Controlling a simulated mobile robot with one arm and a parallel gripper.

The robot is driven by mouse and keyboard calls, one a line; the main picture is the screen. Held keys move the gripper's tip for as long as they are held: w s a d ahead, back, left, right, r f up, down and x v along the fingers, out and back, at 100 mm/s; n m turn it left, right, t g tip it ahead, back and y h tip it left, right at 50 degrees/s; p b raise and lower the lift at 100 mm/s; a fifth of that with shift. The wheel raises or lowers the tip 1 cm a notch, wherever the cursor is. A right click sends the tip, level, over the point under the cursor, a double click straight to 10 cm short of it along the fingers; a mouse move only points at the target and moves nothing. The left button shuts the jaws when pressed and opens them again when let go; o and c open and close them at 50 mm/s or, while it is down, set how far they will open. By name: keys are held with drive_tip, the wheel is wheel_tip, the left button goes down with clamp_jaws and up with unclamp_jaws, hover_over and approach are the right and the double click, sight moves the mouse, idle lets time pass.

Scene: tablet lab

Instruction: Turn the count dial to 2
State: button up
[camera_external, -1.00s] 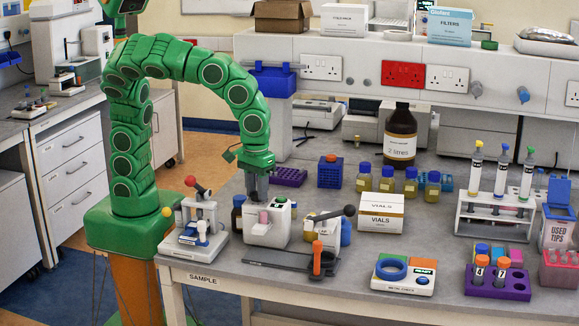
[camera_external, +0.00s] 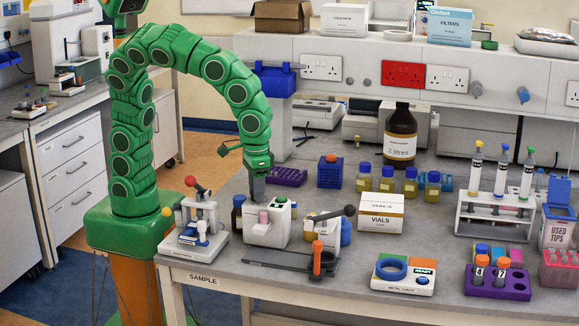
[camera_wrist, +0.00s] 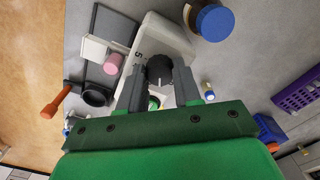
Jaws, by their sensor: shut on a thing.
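The count dial (camera_wrist: 159,68) is a black ribbed knob with a white pointer mark, on top of a white machine (camera_external: 262,236). The machine also shows in the wrist view (camera_wrist: 165,38), with a dark "5" printed beside the dial. My gripper (camera_wrist: 159,78) has its two grey fingers shut on the dial, one on either side. In the external view my gripper (camera_external: 257,200) points down onto the back left of the machine's top, and the dial is hidden there. I cannot read which number the pointer faces.
The machine has a pink part (camera_external: 264,217) and a green button (camera_external: 280,199). A small press with a red ball handle (camera_external: 201,190) stands close on the left, a black-handled device (camera_external: 328,225) on the right. A brown bottle with a blue cap (camera_wrist: 215,21) stands close by.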

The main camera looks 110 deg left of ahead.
drive_tip(key=m, duration=0.5)
drive_tip(key=shift+m, duration=0.3)
idle(0.4)
drive_tip(key=o, duration=1.1)
drive_tip(key=shift+c, duration=0.2)
drive_tip(key=shift+r, duration=0.1)
drive_tip(key=shift+r, duration=3.85)
